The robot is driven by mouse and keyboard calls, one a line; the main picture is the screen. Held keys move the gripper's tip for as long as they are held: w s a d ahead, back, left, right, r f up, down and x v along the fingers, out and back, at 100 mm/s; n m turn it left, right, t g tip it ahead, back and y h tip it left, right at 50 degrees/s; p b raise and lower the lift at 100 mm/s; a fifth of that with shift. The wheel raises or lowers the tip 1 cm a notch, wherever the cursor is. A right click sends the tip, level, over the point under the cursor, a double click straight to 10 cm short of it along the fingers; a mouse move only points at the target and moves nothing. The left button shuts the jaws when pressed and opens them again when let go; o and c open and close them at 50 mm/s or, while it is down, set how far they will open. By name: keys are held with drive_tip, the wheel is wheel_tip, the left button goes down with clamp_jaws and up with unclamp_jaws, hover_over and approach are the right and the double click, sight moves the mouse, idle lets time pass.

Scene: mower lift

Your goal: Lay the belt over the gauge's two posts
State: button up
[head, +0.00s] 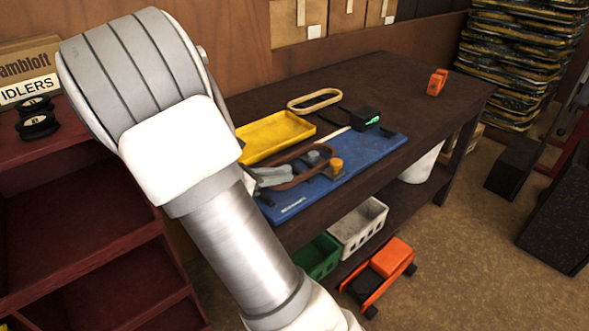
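The gauge is a blue board (375,148) on the dark bench, with a grey post (313,158) and an orange post (336,166) near its middle. A brown belt loop (303,177) lies at the posts; its right end is close to the grey post. I cannot tell whether the loop is around the posts or held above them. My gripper (272,179) is low over the board's left part, its grey fingers at the belt's left end. It appears shut on the belt, though my arm hides part of the grip.
A yellow tray (273,137), a tan loop (315,101) and a black device with a green display (365,118) are near the gauge. An orange object (437,82) stands at the far right end. Black pulleys (38,122) sit on the red shelf.

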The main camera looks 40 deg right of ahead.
drive_tip(key=v, duration=0.3)
drive_tip(key=shift+a+r, duration=0.1)
drive_tip(key=shift+a, duration=0.05)
drive_tip(key=shift+s+a+r, duration=0.1)
drive_tip(key=shift+s+a, duration=0.05)
drive_tip(key=shift+s, duration=0.05)
drive_tip(key=s+a+r+m+t+y, duration=0.2)
drive_tip(key=s+a+r+m+y, duration=0.3)
drive_tip(key=s+a+m, duration=0.3)
drive_tip(key=s+a+r+m+t+y, duration=0.2)
drive_tip(key=s+a+r+m+y, duration=0.4)
drive_tip(key=s+a+m+y, duration=0.2)
drive_tip(key=s+m, duration=0.2)
drive_tip(key=shift+r+m, duration=0.2)
drive_tip(key=shift+m, duration=0.2)
drive_tip(key=shift+s, duration=0.1)
